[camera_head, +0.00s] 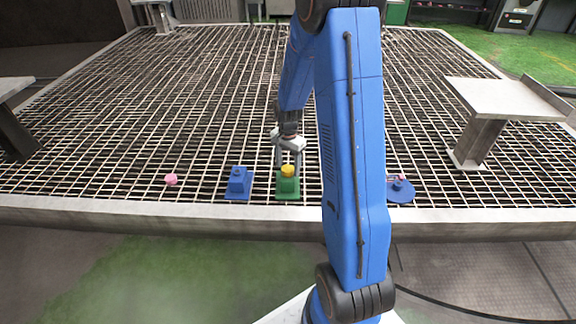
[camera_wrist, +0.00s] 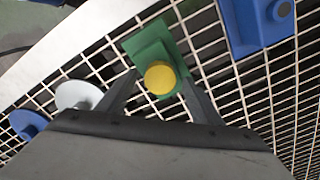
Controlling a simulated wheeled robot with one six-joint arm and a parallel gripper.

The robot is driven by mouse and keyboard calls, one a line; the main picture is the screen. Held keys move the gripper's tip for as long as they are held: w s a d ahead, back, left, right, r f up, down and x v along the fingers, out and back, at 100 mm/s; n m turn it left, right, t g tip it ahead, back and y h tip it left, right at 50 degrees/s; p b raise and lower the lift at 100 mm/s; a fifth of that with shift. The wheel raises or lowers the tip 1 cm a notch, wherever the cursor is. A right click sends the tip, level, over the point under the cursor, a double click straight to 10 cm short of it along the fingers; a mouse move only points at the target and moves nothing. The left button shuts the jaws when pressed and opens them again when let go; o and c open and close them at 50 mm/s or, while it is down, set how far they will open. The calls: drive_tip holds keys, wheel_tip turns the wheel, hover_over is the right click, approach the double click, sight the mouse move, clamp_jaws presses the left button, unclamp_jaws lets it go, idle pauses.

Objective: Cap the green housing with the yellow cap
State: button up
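The green housing (camera_head: 288,190) stands on the grating near its front edge. The yellow cap (camera_head: 287,170) is on top of it, at the housing's upper end. In the wrist view the cap (camera_wrist: 160,78) covers part of the green housing (camera_wrist: 148,40); whether it is fully seated I cannot tell. My gripper (camera_head: 287,160) points down right at the cap. In the wrist view its two dark fingers (camera_wrist: 158,80) are spread either side of the cap, with small gaps showing, so it looks open and not clamped.
A blue housing (camera_head: 238,184) stands left of the green one, with a pink piece (camera_head: 171,180) further left. A white round piece (camera_wrist: 78,95) shows in the wrist view. A grey side stand (camera_head: 505,98) is at right.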

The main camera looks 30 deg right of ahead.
wheel_tip(320, 180, up, 17)
drive_tip(key=shift+r, duration=0.2)
idle(0.6)
idle(0.3)
drive_tip(key=s+a+r+n+t, duration=0.1)
drive_tip(key=s+a+r+n, duration=0.2)
drive_tip(key=s+a+r, duration=0.3)
drive_tip(key=s+a+r+n+t, duration=0.1)
drive_tip(key=s+a+r+n, duration=0.3)
drive_tip(key=s, duration=0.4)
drive_tip(key=s+a+n+t, duration=0.1)
drive_tip(key=s+a+n, duration=0.2)
drive_tip(key=s, duration=0.5)
drive_tip(key=s+a+n+t, duration=0.1)
drive_tip(key=s+a+n, duration=0.2)
drive_tip(key=s, duration=0.5)
drive_tip(key=shift+s+r+n+t, duration=0.15)
drive_tip(key=shift+r+n+t, duration=0.3)
drive_tip(key=shift+n, duration=0.15)
